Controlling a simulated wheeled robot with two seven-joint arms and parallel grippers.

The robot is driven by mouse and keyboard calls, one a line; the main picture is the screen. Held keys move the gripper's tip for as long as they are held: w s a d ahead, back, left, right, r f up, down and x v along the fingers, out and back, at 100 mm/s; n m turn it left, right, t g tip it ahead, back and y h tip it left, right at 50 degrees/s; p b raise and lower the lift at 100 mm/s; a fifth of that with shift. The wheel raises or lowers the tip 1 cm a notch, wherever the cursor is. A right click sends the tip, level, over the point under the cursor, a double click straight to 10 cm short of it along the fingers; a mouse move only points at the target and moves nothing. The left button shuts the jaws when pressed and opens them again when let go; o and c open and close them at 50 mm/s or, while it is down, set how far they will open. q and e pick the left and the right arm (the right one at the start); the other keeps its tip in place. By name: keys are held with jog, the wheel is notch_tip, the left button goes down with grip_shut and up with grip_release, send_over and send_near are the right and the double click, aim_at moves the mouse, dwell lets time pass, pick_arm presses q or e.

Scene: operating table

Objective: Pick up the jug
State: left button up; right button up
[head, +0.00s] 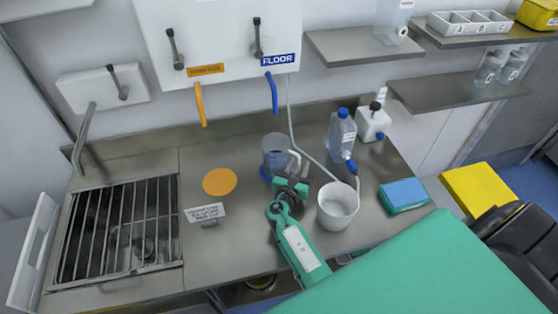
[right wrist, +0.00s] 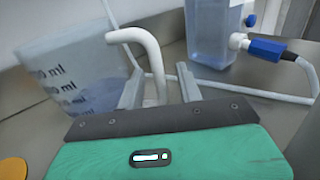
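The jug (head: 275,155) is clear with a bluish tint and a white handle on its right side. It stands upright on the steel counter. In the right wrist view the jug (right wrist: 70,75) fills the left side, with "ml" markings. Its white handle (right wrist: 152,55) curves down between the two fingers of my right gripper (right wrist: 160,86). The fingers are apart, with gaps visible on both sides of the handle. In the head view my right gripper (head: 294,178), on a green and dark wrist, is just in front of the jug at the handle side. My left gripper is not in view.
A clear bottle (head: 341,138) and a white canister (head: 373,123) stand behind. An orange disc (head: 219,181) and small sign (head: 205,212) lie left. A sink grate (head: 117,235) is further left.

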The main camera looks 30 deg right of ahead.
jog(key=shift+x, duration=0.95)
jog(key=shift+s, duration=0.1)
grip_shut()
